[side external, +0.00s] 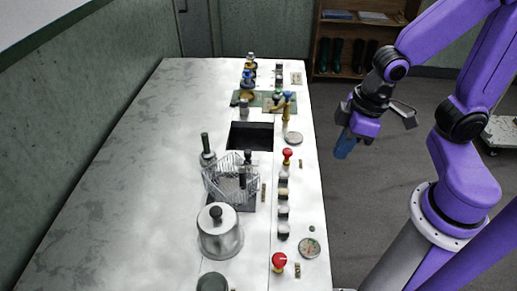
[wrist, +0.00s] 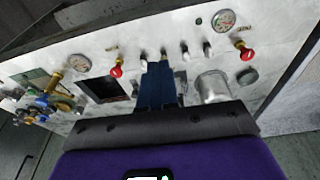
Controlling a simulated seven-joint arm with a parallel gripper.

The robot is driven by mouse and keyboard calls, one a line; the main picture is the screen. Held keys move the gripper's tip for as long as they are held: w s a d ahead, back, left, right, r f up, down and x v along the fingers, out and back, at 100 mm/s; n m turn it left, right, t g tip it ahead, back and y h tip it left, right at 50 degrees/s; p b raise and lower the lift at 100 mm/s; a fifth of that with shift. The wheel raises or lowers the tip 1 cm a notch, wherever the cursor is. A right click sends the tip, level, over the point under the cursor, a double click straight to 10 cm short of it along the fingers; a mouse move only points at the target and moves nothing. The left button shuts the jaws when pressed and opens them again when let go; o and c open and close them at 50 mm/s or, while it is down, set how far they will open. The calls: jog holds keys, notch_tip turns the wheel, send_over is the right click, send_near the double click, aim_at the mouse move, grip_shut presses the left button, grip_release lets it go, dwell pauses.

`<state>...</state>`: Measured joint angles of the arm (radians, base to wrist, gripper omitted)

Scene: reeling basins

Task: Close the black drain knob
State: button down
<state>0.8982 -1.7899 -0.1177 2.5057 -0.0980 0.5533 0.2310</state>
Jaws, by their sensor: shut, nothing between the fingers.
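My gripper (side external: 345,148) hangs off the right edge of the bench, above the floor. Its blue fingers are together and empty. They also show in the wrist view (wrist: 158,85), where they cover part of the bench. A row of small black and pale knobs (side external: 283,213) stands along the bench's right side, between two red knobs. I cannot tell which one is the black drain knob. Part of this row shows in the wrist view (wrist: 184,50) beyond the fingertips. My gripper is apart from all of them.
A red knob (side external: 287,155) and another red knob (side external: 279,261) stand near the bench edge. A dark sunken basin (side external: 250,137), a wire basket (side external: 226,184) and a lidded metal pot (side external: 219,235) lie further in. Brass valves (side external: 287,105) stand farther back. The bench's left side is clear.

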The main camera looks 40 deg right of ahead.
aim_at(248, 157)
jog(key=w+d+f+m+t+y, duration=0.1)
jog(key=w+d+f+m+t, duration=0.1)
jog(key=w+f+m, duration=0.45)
jog(key=w+d+f+m+t+y, duration=0.1)
jog(key=w+d+m+t+y, duration=0.2)
jog(key=w, duration=0.7)
jog(key=shift+m+h, duration=0.55)
jog(key=shift+h, duration=0.05)
jog(key=x, duration=0.9)
jog(key=shift+s+a+f, duration=0.15)
jog(key=shift+a+f, duration=0.3)
jog(key=shift+a, duration=0.05)
jog(key=a, duration=0.1)
jog(key=w+a, duration=0.1)
jog(key=a, duration=0.1)
jog(key=shift+w+r, duration=0.1)
jog(key=shift+w+a, duration=0.15)
jog(key=shift+a, duration=0.35)
jog(key=shift+w+a+r, duration=0.1)
jog(key=shift+w+a, duration=1.3)
jog(key=shift+a, duration=0.05)
